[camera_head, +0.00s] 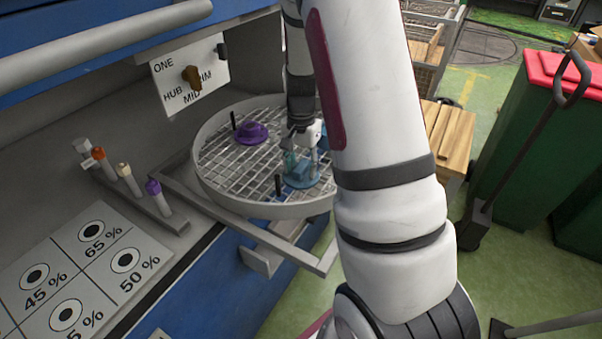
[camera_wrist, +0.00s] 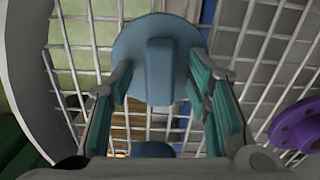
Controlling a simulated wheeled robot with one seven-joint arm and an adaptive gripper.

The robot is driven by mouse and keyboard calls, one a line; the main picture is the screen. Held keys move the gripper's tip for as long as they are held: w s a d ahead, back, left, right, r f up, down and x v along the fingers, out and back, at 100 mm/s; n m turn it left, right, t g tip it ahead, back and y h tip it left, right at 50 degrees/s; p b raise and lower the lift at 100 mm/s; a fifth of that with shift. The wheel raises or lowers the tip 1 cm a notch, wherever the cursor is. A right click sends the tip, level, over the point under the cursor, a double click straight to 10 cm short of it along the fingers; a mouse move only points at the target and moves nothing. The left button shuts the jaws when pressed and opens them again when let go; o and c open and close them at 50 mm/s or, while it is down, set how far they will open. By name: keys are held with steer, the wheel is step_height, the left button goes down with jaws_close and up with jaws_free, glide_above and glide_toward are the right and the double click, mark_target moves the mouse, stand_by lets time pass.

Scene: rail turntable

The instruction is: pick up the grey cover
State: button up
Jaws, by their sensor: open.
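A blue-grey round cover (camera_wrist: 127,48) with a raised block-shaped handle (camera_wrist: 160,70) lies on the wire grid of the round turntable tray (camera_head: 207,187). It also shows as a blue disc in the head view (camera_head: 303,181), near the tray's front right. No plainly grey cover shows. My gripper (camera_head: 302,160) is over the blue-grey cover. In the wrist view, its teal-padded fingers (camera_wrist: 160,92) are open on either side of the handle, with gaps visible. A purple cover (camera_head: 251,132) lies farther back on the grid, at the right edge of the wrist view (camera_wrist: 296,124).
Short black posts (camera_head: 278,185) stand on the tray. A second blue rounded thing (camera_wrist: 153,150) shows low in the wrist view. A rack of coloured-top pegs (camera_head: 130,180) and a percentage board (camera_head: 85,270) are at left. A green bin (camera_head: 520,150) stands at right.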

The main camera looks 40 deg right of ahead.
steer(key=shift+f, duration=0.15)
jaws_close()
